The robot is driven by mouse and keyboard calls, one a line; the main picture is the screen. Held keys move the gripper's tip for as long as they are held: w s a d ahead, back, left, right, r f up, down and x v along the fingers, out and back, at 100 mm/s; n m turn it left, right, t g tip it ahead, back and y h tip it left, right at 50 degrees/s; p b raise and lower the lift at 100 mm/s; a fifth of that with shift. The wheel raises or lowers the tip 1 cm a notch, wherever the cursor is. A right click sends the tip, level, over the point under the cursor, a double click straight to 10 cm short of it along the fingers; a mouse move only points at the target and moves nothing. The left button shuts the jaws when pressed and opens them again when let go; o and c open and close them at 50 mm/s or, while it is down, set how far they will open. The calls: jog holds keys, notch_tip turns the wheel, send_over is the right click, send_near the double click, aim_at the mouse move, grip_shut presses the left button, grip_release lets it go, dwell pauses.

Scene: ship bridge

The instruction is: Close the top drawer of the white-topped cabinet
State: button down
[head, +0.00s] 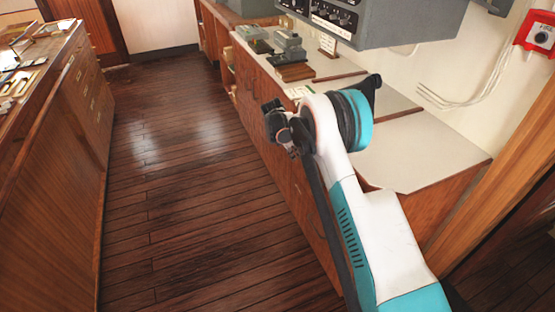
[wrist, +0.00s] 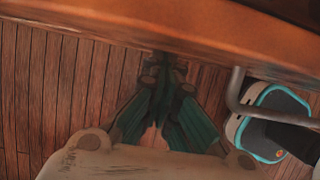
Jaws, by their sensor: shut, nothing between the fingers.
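The white-topped cabinet (head: 400,155) runs along the right side in the head view, with a brown wooden front. My arm crosses in front of it and hides part of that front, so I cannot tell there how far the top drawer is open. In the wrist view a brown wooden front (wrist: 110,38) crosses the top of the picture, with a bent grey metal handle (wrist: 235,95) at the right. My gripper (wrist: 164,68) is shut and empty, its fingertips close below the wooden edge and left of the handle. I cannot tell whether they touch the wood.
A grey console (head: 385,25) hangs over the cabinet top. Small grey devices (head: 288,45) stand at its far end. Another wooden cabinet (head: 60,120) stands at the left. The plank floor (head: 185,190) between them is clear. A red box (head: 538,36) is on the right wall.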

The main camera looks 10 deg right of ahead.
jog(key=shift+w+d, duration=0.3)
jog(key=shift+d, duration=0.7)
jog(key=shift+w+d, duration=0.25)
jog(key=shift+d, duration=0.7)
jog(key=shift+w+d, duration=0.3)
jog(key=shift+d, duration=0.7)
